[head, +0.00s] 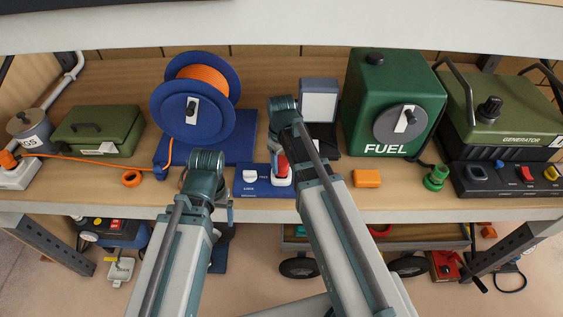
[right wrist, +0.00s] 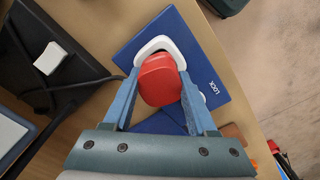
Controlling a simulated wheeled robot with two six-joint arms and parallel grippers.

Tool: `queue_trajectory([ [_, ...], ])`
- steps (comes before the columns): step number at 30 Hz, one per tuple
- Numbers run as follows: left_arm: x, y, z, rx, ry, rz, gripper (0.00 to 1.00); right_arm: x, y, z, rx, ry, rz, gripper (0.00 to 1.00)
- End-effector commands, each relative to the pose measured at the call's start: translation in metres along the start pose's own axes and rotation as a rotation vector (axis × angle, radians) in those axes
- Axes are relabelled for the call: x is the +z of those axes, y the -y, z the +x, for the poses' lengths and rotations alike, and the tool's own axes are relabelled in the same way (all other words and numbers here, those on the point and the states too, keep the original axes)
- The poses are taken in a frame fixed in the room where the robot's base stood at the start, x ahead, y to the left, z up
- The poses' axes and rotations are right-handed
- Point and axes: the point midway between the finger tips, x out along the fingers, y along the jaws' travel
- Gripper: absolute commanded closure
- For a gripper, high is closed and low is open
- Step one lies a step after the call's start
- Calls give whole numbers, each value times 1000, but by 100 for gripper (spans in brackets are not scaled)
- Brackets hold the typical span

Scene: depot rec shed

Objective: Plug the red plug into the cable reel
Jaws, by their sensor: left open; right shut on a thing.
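The cable reel (head: 192,110) is a blue drum with orange cable, standing on a blue base. In front of it is a low blue panel (head: 257,188) with a white knob (head: 250,176); it also shows, marked LOCK, in the right wrist view (right wrist: 205,65). My right gripper (right wrist: 158,78) is shut on the red plug (right wrist: 159,80), which also shows in the head view (head: 283,165). The plug is at a white collar (right wrist: 158,45) over the panel; I cannot tell how deep it sits. My left gripper (head: 222,187) is open in front of the reel, its fingers mostly hidden.
A green fuel can (head: 385,85) and a generator (head: 500,110) stand right. An orange block (head: 367,178) and green fitting (head: 436,177) lie near the shelf's front edge. A shelf overhangs above.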

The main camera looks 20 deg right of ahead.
Motion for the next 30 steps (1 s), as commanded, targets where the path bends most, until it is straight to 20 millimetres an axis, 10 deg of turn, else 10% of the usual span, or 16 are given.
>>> queue_trajectory([
  [6, 0, 0, 1, 0, 0, 0, 12, 0, 0, 1, 0, 0, 0, 98],
  [7, 0, 0, 1, 0, 0, 0, 12, 0, 0, 1, 0, 0, 0, 37],
  [12, 0, 0, 1, 0, 0, 0, 12, 0, 0, 1, 0, 0, 0, 7],
  [30, 1, 2, -15, -1, 0, 4, 12, 0, 0, -15, 0, 0, 0, 7],
])
